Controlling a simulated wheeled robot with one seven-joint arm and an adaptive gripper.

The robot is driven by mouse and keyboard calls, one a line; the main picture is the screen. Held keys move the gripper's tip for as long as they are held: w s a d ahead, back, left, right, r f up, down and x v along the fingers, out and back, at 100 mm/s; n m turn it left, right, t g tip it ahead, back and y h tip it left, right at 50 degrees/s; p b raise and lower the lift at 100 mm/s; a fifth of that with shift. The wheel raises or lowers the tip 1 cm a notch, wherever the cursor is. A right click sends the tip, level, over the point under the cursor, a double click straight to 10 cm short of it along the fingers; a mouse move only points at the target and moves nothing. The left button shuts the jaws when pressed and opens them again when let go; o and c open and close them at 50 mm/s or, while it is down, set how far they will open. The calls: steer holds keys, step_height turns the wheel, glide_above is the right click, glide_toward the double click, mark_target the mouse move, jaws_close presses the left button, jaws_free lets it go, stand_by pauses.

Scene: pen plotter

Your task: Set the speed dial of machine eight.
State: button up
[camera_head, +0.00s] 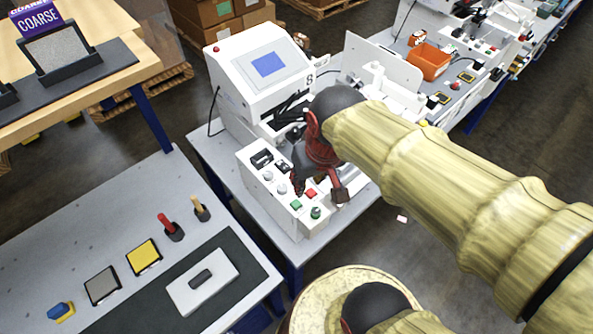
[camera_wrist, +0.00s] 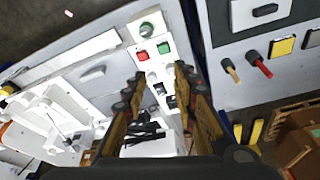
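Machine eight (camera_head: 262,72) is a white plotter with a blue screen and an "8" on its side. I cannot read which dial is for speed. My gripper (camera_head: 319,190) hangs over the box's right part, fingers apart. In the wrist view my gripper (camera_wrist: 158,75) straddles the panel with nothing between its fingers.
A side bench (camera_head: 60,222) at left holds a red-handled tool (camera_head: 166,224), coloured pads and a white block (camera_head: 203,283). An orange bin (camera_head: 429,62) and another machine stand behind to the right.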

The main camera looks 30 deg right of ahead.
steer(key=w+d+f+m+g, duration=0.1)
steer(key=w+f+m, duration=0.1)
steer(key=w+m, duration=0.1)
steer(key=w+d+f+m+g, duration=0.1)
steer(key=w+f+m, duration=0.2)
steer(key=w+m, duration=0.1)
steer(key=w+d+f+m+g, duration=0.1)
steer(key=w+f+m, duration=0.1)
steer(key=w, duration=0.3)
steer(key=shift+w+d+f+m, duration=0.15)
steer(key=shift+w+f+m, duration=0.2)
steer(key=shift+m, duration=0.45)
steer(key=shift+w+r+m, duration=0.1)
steer(key=shift+r+m, duration=0.15)
steer(key=shift+m, duration=0.25)
steer(key=shift+f+m, duration=0.1)
steer(key=shift+m, duration=0.6)
steer(key=shift+f+b, duration=0.6)
steer(key=shift+f, duration=3.25)
steer(key=shift+c, duration=0.8)
jaws_close()
